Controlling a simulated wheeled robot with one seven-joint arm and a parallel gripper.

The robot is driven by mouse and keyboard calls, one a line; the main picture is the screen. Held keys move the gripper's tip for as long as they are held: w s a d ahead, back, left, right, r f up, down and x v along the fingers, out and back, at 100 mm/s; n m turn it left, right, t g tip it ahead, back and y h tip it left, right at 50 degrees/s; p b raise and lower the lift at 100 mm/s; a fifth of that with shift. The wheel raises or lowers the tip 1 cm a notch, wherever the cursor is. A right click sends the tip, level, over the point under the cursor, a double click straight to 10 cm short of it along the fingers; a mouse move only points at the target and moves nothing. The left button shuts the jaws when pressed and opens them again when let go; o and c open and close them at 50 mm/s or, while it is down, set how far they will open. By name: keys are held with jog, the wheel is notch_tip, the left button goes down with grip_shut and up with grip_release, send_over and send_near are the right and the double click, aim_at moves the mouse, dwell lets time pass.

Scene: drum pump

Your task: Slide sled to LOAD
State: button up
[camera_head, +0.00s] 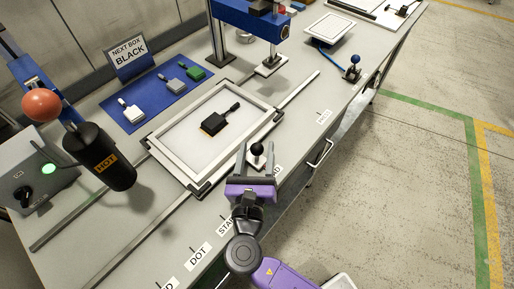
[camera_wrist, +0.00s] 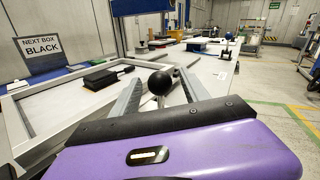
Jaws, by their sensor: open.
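The sled is a white-framed tray (camera_head: 165,147) with black corner pieces, lying across rails on the bench. A black box with a short neck (camera_head: 214,122) lies on its pale bed; the box also shows in the wrist view (camera_wrist: 100,80). A black ball knob (camera_head: 257,148) stands on a small pale tab at the sled's near right side. My purple gripper (camera_head: 256,164) is open, with its fingers on either side of the knob. In the wrist view the knob (camera_wrist: 159,83) shows between the fingers; contact cannot be told.
A dark "HOT" cylinder (camera_head: 105,160) stands left. A blue mat (camera_head: 140,112) holds several tags behind the sled. A blue press (camera_head: 255,20) and blue-knobbed lever (camera_head: 352,70) are farther right.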

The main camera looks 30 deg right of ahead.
jog(key=v, duration=0.7)
jog(key=shift+b, duration=0.3)
